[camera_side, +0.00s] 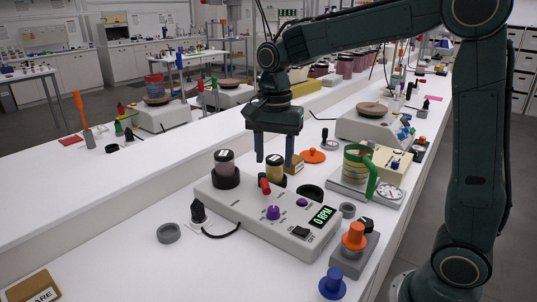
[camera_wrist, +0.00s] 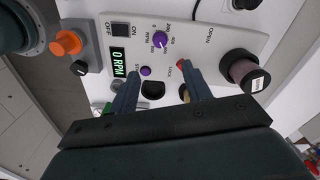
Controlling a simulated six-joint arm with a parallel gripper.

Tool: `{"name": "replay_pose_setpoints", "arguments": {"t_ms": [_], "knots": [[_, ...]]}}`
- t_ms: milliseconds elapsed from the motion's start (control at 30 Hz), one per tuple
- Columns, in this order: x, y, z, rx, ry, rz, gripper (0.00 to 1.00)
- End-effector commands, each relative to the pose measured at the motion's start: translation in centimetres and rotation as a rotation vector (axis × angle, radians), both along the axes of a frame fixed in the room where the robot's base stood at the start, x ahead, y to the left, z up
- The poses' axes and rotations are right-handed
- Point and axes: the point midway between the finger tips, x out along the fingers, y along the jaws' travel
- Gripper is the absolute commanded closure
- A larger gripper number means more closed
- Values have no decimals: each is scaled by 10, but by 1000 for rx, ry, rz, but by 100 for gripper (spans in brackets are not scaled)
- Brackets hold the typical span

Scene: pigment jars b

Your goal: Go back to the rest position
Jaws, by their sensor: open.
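My gripper (camera_side: 274,160) is open and empty, pointing down above the back of the white mixer (camera_side: 240,203). Its two fingers also show in the wrist view (camera_wrist: 158,72), apart with nothing between them. A pinkish-brown jar (camera_side: 224,163) with a dark cap stands in the mixer's left black holder. A yellow jar (camera_side: 275,170) stands in the middle holder, just below the fingertips and partly covered by the red lever. The right holder (camera_side: 311,192) looks empty. The mixer's display (camera_side: 322,216) reads 0 RPM, also in the wrist view (camera_wrist: 118,63).
An orange lid (camera_side: 312,156) lies behind. The bench's left front is mostly clear.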

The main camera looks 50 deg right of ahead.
Motion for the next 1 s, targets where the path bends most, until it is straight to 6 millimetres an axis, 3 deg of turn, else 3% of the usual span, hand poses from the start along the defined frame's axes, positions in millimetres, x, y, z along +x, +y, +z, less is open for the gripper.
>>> {"name": "replay_pose_setpoints", "arguments": {"t_ms": [167,367,700,1000], "knots": [[-7,0,5,-1,-17,37,51],[-30,0,18,-6,-70,165,51],[-91,1,38,-54,-203,510,51],[-145,1,38,-139,-312,818,51]]}}
